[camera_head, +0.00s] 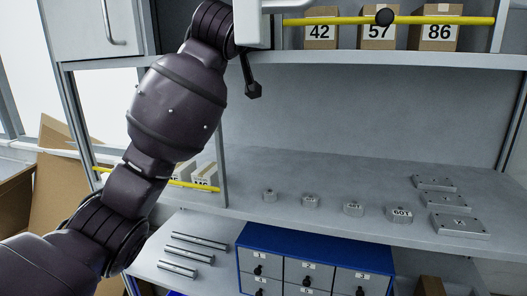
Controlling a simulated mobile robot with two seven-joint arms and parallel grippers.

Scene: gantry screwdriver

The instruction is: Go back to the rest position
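My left arm (178,105) comes in from the lower left and reaches up to the top edge in front of the shelf unit. At its end a pale wrist or hand part is cut off by the top edge. A black finger-like part, apparently of my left gripper (253,88), hangs below it in front of the upper shelf's edge. It touches nothing that I can make out. Whether the gripper is open or shut does not show. My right gripper and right arm are out of view.
Metal blocks (400,213) lie on the grey shelf (320,180). Below are a blue drawer cabinet (312,246) and several metal rods (190,254).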

